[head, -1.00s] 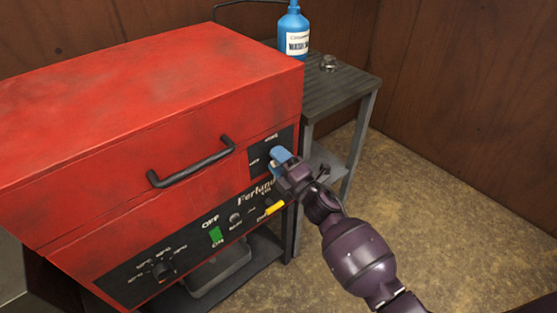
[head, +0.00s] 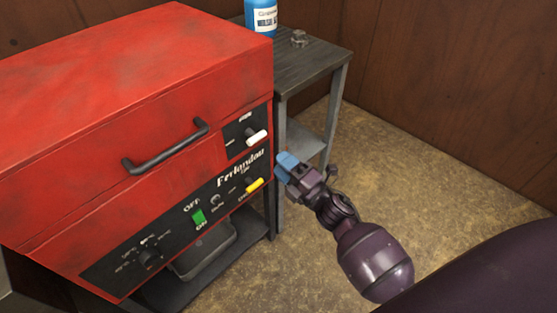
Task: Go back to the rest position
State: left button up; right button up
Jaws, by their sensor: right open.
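My right gripper (head: 287,164), with blue fingertips, is open and empty in front of the right end of the red machine (head: 120,90). It is apart from the white lever (head: 257,137) on the machine's upper black panel. A yellow lever (head: 255,184) sits lower, near the gripper's left side. My right arm reaches in from the lower right. My left gripper is not in view.
A grey side table (head: 315,62) stands behind the machine's right end, with a blue bottle (head: 262,18) and a small metal part (head: 299,38) on it. A black handle (head: 165,150) juts from the machine's front. The floor (head: 430,185) at right is clear.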

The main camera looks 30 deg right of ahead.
pick_arm(q)
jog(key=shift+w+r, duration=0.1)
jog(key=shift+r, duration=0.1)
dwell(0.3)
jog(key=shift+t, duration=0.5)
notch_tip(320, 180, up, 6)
jog(key=p, duration=0.7)
pick_arm(e)
jog(key=s+d+f+m+g+h, duration=0.2)
jog(key=s+m+g+h, duration=0.1)
jog(key=s+m, duration=0.7)
jog(key=s+d+f+m+g+h, duration=0.2)
jog(key=s+m, duration=0.9)
jog(key=s, duration=0.6)
jog(key=f+g+h, duration=0.1)
jog(key=g+h, duration=0.1)
jog(key=g, duration=0.1)
jog(key=shift+s+d, duration=0.15)
jog(key=shift+s, duration=0.15)
